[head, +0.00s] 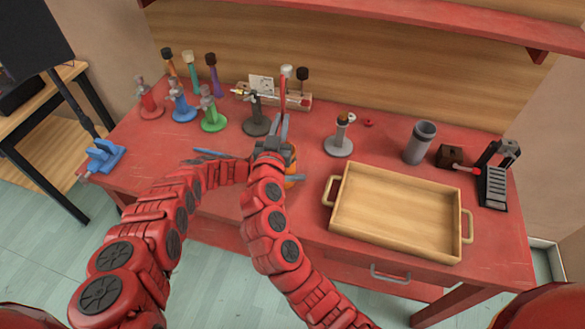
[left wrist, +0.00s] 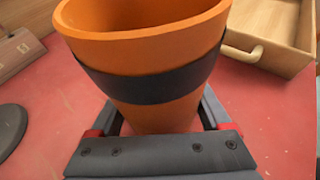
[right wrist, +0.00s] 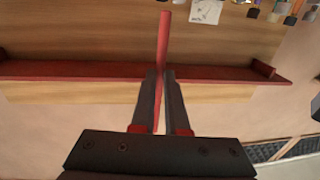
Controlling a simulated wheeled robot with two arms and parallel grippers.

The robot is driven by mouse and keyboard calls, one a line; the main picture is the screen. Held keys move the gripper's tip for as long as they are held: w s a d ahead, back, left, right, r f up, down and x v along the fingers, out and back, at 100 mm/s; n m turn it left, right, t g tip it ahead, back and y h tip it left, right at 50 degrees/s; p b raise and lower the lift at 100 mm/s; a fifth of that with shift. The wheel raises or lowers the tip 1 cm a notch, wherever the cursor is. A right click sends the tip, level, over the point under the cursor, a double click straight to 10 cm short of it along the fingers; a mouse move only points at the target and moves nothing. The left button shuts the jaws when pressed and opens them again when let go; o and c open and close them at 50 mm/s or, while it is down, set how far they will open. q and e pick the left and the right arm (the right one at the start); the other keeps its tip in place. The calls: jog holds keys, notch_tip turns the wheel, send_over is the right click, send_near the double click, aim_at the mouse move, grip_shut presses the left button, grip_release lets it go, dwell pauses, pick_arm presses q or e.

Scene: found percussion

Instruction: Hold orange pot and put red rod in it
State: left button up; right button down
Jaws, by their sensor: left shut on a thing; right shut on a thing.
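The orange pot (left wrist: 145,112) fills the left wrist view, upright with a dark band around it. My left gripper (left wrist: 160,120) is shut on it, one finger on each side. In the head view only a sliver of the pot (head: 291,183) shows behind my right arm. The red rod (right wrist: 164,40) is in my right gripper (right wrist: 160,85), which is shut on it. In the head view the rod (head: 283,92) points up from my right gripper (head: 278,132), above and close to the pot. The pot's inside bottom is hidden.
A wooden tray (head: 335,215) lies right of the pot on the red table (head: 230,215). A grey cup (head: 418,143) and a grey stand (head: 339,143) are behind it. Several coloured stands, including a green one (head: 212,118), are at the back left. A red shelf (head: 400,15) runs above.

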notch_tip(320, 180, down, 10)
jog(key=shift+r, duration=0.2)
dwell(0.8)
jog(key=c, duration=1.3)
grip_release()
jog(key=o, duration=0.6)
jog(key=shift+s, duration=0.15)
jog(key=s, duration=0.4)
jog(key=s+a, duration=0.1)
jog(key=s, duration=0.2)
jog(key=s+a, duration=0.1)
jog(key=s, duration=0.3)
jog(key=shift+s+a, duration=0.15)
jog(key=shift+s, duration=0.15)
